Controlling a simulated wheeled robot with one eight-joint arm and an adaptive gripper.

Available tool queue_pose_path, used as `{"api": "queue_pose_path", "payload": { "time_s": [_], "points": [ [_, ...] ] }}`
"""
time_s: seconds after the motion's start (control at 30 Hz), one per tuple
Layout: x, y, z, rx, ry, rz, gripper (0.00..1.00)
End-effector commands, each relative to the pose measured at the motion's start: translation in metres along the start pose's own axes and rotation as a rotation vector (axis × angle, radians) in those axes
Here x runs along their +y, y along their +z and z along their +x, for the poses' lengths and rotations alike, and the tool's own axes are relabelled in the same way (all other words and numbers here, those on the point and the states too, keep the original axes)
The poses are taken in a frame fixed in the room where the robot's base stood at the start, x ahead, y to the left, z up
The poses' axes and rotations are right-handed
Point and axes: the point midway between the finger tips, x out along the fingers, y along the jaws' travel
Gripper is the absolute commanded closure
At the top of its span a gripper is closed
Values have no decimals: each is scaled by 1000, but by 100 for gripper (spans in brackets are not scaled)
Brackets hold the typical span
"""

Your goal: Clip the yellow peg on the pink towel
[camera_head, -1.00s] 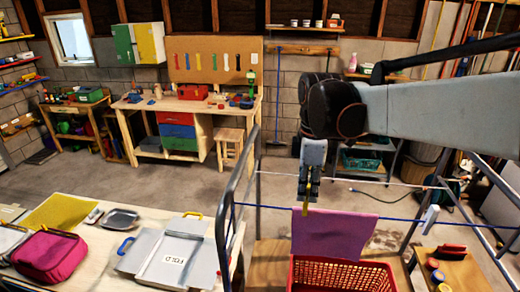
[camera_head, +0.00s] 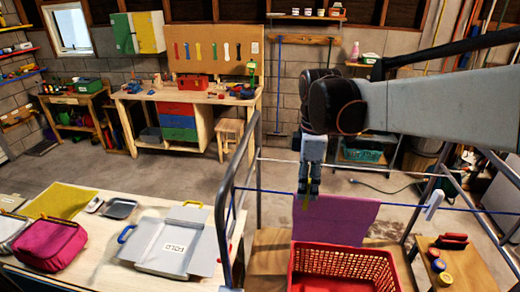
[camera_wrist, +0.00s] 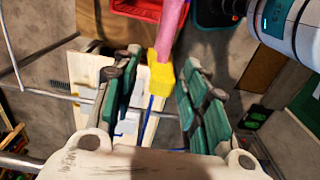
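The pink towel (camera_head: 340,219) hangs over the blue line (camera_head: 265,191) in the head view. Its edge also shows at the top of the wrist view (camera_wrist: 171,30). The yellow peg (camera_wrist: 160,78) is at the towel's end, on or against the blue line; whether its jaws grip the cloth is unclear. It shows as a small yellow bit below my gripper in the head view (camera_head: 306,203). My gripper (camera_wrist: 163,95) is open around the peg, with green-padded fingers on either side and visible gaps between them and the peg.
A red basket (camera_head: 343,268) stands below the towel. A pale peg (camera_head: 433,207) sits on the line to the right. A metal rack frame (camera_head: 226,215) rises at the left, beside a table with a grey folding board (camera_head: 175,243). A stool (camera_head: 465,265) holds small items.

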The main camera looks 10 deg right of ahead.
Motion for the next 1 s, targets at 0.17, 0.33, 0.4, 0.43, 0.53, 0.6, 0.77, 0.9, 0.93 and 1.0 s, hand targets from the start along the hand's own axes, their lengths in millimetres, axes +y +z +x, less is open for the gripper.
{"api": "queue_pose_path", "payload": {
  "time_s": [0.17,0.33,0.4,0.43,0.53,0.6,0.77,0.9,0.93,1.0],
  "points": [
    [0,0,0,0,0,0,59],
    [0,0,-6,0,0,0,59],
    [0,0,-14,0,0,0,59],
    [0,0,-18,0,0,-1,59],
    [-2,0,-36,0,0,-2,59],
    [-3,-1,-51,0,0,-3,59],
    [-3,-2,-83,0,0,-6,59],
    [-3,-2,-104,0,0,-6,59],
    [-3,-2,-108,0,0,-6,59],
    [-3,-2,-114,0,0,-6,59]
  ]
}}
